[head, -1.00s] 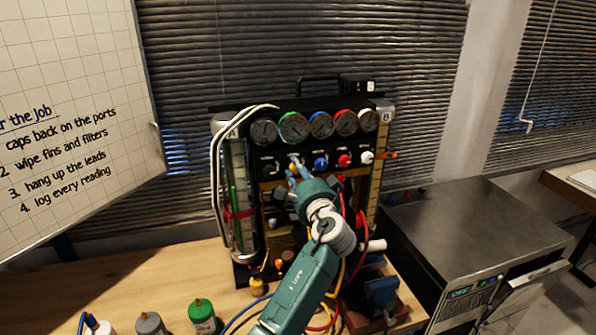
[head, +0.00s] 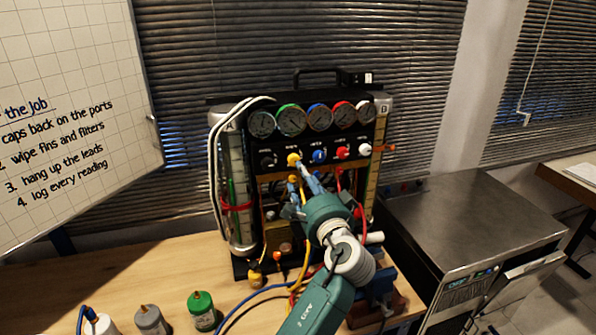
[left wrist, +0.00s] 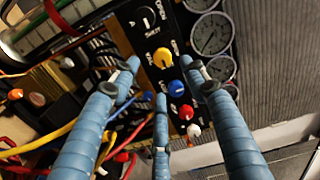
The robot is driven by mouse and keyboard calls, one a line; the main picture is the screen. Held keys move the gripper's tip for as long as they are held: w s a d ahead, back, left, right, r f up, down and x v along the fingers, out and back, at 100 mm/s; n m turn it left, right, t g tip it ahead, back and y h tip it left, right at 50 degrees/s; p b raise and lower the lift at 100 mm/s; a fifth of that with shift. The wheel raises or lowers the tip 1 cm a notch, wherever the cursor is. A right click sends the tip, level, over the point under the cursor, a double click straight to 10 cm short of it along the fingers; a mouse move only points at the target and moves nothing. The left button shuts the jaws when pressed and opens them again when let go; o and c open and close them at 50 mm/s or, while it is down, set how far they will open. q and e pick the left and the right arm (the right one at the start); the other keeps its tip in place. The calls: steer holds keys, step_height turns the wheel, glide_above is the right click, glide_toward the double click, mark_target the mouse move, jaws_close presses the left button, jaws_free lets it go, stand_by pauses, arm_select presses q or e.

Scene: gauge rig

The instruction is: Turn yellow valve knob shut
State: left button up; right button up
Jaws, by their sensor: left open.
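The yellow valve knob (head: 293,159) sits on the black panel of the gauge rig, between a black knob (head: 268,160) and a blue knob (head: 320,156). In the left wrist view the yellow knob (left wrist: 162,59) shows whole, with a pale pointer mark on it. My left gripper (head: 303,187) is just below and in front of the knob row. Its blue fingers (left wrist: 162,90) are spread and hold nothing. The yellow knob lies beyond the fingertips, apart from them as far as I can tell. My right gripper is in neither view.
A red knob (head: 343,152) and a white knob (head: 365,149) continue the row, with several gauges above. Hoses hang below the panel. Bottles, one of them green (head: 201,311), stand on the wooden bench (head: 150,275). A metal cabinet (head: 470,215) stands at right.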

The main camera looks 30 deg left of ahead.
arm_select(q)
steer(key=v, duration=0.2)
steer(key=shift+s+d, duration=0.2)
steer(key=shift+d, duration=0.05)
stand_by(0.3)
